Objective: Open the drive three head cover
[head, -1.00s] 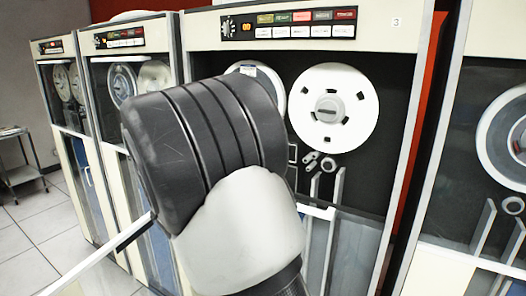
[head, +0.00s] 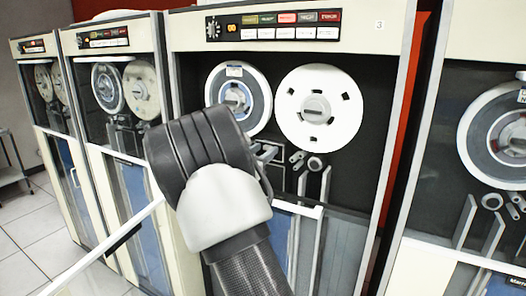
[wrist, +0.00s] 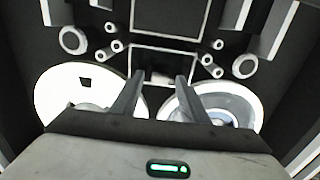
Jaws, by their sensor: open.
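Drive three (head: 392,60) is the cream cabinet marked "3" in the middle of the head view. Two reels, a left reel (head: 240,97) and a white right reel (head: 318,108), sit on its black face. What looks like the head cover (wrist: 177,21), a dark panel with a thin pale outline, lies between the rollers in the wrist view. My gripper (wrist: 157,92) is open and empty, its two fingers pointing at the black face just by the outlined area. In the head view my dark wrist hides most of the gripper. I cannot tell whether the fingers touch anything.
Rollers (wrist: 109,46) and pale guide columns (wrist: 271,27) stand close around the fingers. A pale bar (head: 290,208) crosses the drive below the reels, above a glass lower part. More tape drives (head: 118,40) stand left and right.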

